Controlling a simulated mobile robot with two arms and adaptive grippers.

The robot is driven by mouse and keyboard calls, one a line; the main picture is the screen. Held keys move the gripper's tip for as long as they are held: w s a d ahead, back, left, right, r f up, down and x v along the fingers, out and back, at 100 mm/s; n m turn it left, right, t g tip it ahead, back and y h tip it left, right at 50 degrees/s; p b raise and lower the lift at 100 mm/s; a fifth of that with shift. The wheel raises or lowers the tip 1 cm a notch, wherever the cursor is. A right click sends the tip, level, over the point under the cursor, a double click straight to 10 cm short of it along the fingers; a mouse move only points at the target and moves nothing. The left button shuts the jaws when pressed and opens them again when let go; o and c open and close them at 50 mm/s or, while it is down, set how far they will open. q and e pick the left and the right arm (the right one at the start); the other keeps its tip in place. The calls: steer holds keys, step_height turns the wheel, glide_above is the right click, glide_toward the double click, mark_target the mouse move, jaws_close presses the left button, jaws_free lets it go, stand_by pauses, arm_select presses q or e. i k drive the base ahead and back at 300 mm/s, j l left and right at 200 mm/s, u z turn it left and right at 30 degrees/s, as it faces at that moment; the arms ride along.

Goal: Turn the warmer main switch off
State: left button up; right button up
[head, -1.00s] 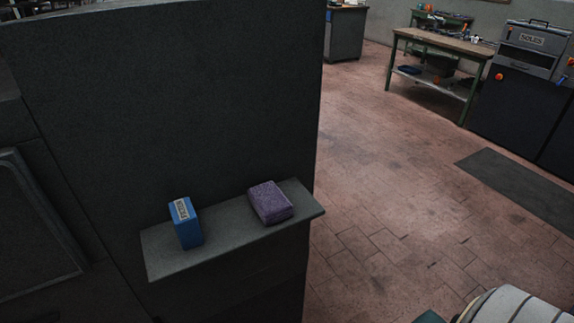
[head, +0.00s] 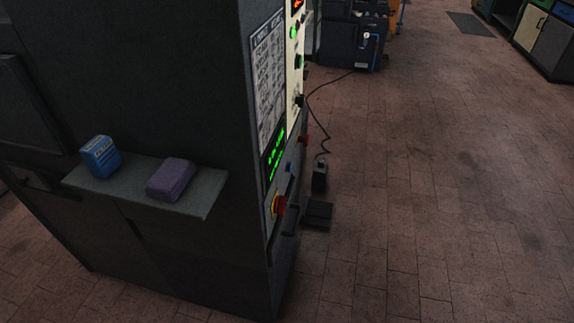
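I cannot pick out a switch that is clearly the warmer main switch. A dark machine cabinet (head: 165,75) fills the left half of the head view. Its control side is seen at a steep angle, with a cream panel (head: 295,65) bearing a green light and dark knobs. Below are a green lit display (head: 275,155) and a red knob on yellow (head: 279,204). Labels on these controls are too small to read. Neither of my grippers is in view.
A shelf (head: 210,193) on the cabinet holds a blue box (head: 101,157) and a purple block (head: 171,179). A black pedal (head: 318,213) and cable (head: 318,115) lie beside the machine. Another dark machine (head: 350,45) stands behind. The tiled floor (head: 450,180) at right is clear.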

mark_target(281, 202)
steer(key=l+u, duration=0.1)
steer(key=u, duration=0.4)
steer(key=i+l+u, duration=0.1)
steer(key=l+u, duration=0.15)
steer(key=u, duration=0.15)
steer(key=l+u, duration=0.55)
steer(key=u, duration=0.2)
steer(key=l+u, duration=0.35)
steer(key=i+j, duration=0.05)
